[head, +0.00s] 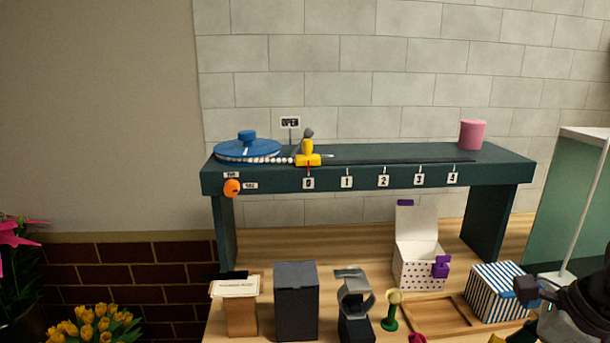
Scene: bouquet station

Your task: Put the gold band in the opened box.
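The opened box (419,266) is white with purple dots. It stands on the wooden table under the shelf, with its white lid (416,224) raised and a purple clasp (441,267) on its front right. Its inside is mostly hidden. I cannot clearly make out the gold band. A green stand (389,323) with a pale gold top stands in front of the box, and a small yellow thing is cut off at the bottom edge. My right gripper (530,291) is dark, at the lower right by the striped box; its fingers are unclear. My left gripper is out of view.
A blue-and-white striped box (497,291) stands by a wooden tray (446,313). A dark box (296,301), a brown stand (240,317) and a black holder (355,308) line the front. The green shelf (400,176) spans above, carrying a blue disc (247,149) and a pink cylinder (472,135).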

